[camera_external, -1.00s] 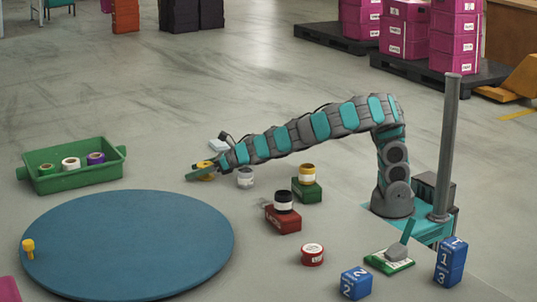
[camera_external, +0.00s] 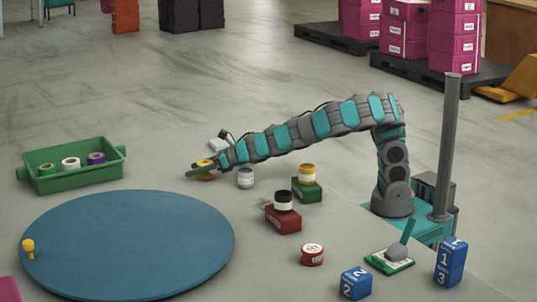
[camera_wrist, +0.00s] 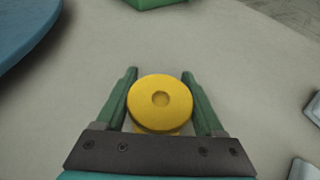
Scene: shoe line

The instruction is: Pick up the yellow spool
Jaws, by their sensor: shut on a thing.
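The yellow spool (camera_wrist: 161,101) sits between the two green fingers of my gripper (camera_wrist: 160,74) in the wrist view. Its round top with the centre hole faces the camera. The fingers are shut on its sides. In the external view the yellow spool (camera_external: 204,164) is at the end of my outstretched arm, partly hidden by a finger of my gripper (camera_external: 197,172). It looks upright and at floor level; I cannot tell whether it touches the floor.
A grey-white spool (camera_external: 245,179) stands just right of my gripper. A green crate (camera_external: 75,182) with several spools is at the left. A large blue disc (camera_external: 125,245) lies in front. Spools stand on a green block (camera_external: 307,192) and a red block (camera_external: 283,219).

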